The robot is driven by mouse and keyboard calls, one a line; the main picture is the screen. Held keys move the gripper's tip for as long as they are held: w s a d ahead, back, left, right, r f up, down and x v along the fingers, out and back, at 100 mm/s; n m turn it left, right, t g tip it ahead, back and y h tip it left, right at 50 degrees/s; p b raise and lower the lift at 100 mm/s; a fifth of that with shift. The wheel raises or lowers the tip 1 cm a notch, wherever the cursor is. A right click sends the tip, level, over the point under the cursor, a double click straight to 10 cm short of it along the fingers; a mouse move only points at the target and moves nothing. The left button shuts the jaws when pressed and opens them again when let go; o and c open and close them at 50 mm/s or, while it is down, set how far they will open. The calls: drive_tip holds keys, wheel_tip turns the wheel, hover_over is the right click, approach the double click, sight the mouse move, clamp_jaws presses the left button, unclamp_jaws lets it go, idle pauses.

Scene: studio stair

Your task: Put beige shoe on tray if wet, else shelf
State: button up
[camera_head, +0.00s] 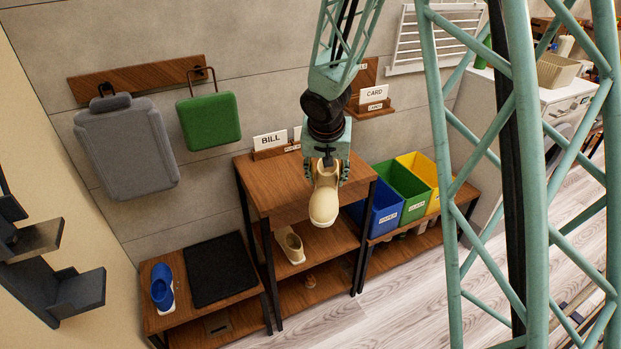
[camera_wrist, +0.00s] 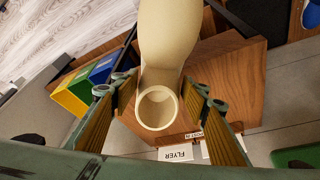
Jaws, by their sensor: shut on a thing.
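The beige shoe (camera_head: 324,203) hangs toe down in my gripper (camera_head: 328,172), in front of and above the wooden rack. In the wrist view the shoe (camera_wrist: 168,35) has its round opening between my two fingers (camera_wrist: 162,88), which are shut on it. Its visible surface looks smooth; I see no clear drops or wet patches. A second beige shoe (camera_head: 291,246) stands on the middle shelf (camera_head: 325,244) of the rack. A flat black tray (camera_head: 221,270) lies empty on the low wooden bench at left.
A blue shoe (camera_head: 163,288) stands on the bench left of the tray. Blue, green and yellow bins (camera_head: 405,184) stand right of the rack. Card holders (camera_head: 270,145) sit at the rack top's back. A grey bag (camera_head: 127,150) and green bag (camera_head: 209,121) hang on the wall.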

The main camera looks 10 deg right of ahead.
sight(325, 180)
drive_tip(key=shift+w+a+f+m+h+b, duration=0.1)
drive_tip(key=shift+w+m+h+b, duration=0.15)
drive_tip(key=shift+w, duration=0.25)
drive_tip(key=shift+w+a+f+m+h+b, duration=0.1)
drive_tip(key=shift+w+m, duration=0.25)
drive_tip(key=shift+w, duration=0.1)
drive_tip(key=shift+w+r+m, duration=0.2)
drive_tip(key=shift+w+m, duration=0.3)
drive_tip(key=shift+w, duration=0.1)
drive_tip(key=shift+w, duration=0.15)
drive_tip(key=w+f+p, duration=0.1)
drive_tip(key=w, duration=1.3)
drive_tip(key=shift+w+a+f, duration=0.15)
drive_tip(key=shift+w+a, duration=0.15)
drive_tip(key=shift+w, duration=0.1)
drive_tip(key=shift+w, duration=0.1)
drive_tip(key=shift+s+a+x, duration=0.15)
drive_tip(key=shift+x, duration=0.75)
drive_tip(key=shift+s+a+x, duration=0.15)
drive_tip(key=shift+x, duration=0.8)
